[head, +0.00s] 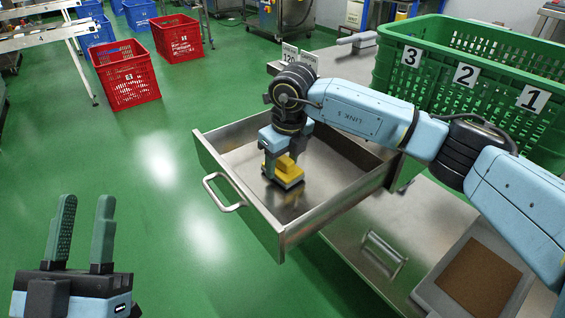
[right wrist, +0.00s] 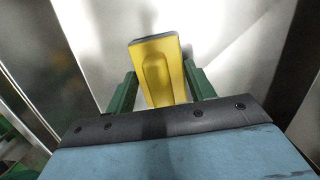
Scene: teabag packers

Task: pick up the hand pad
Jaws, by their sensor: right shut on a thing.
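The hand pad is a yellow block with a grey underside (head: 287,177), inside the open metal drawer (head: 282,237) in the head view. My right gripper (head: 272,163) reaches down into the drawer and is shut on the pad's yellow upper part. In the right wrist view the yellow pad (right wrist: 158,75) sits between the two green fingers. Whether the pad still touches the drawer floor I cannot tell. My left gripper (head: 82,232) is at the lower left of the head view, fingers up, open and empty, away from the drawer.
A large green crate (head: 475,60) numbered 1, 2 and 3 stands on the metal counter at right. A grey tray with a brown surface (head: 478,280) lies at lower right. The drawer walls surround my right gripper. Red crates (head: 125,75) stand on the green floor behind.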

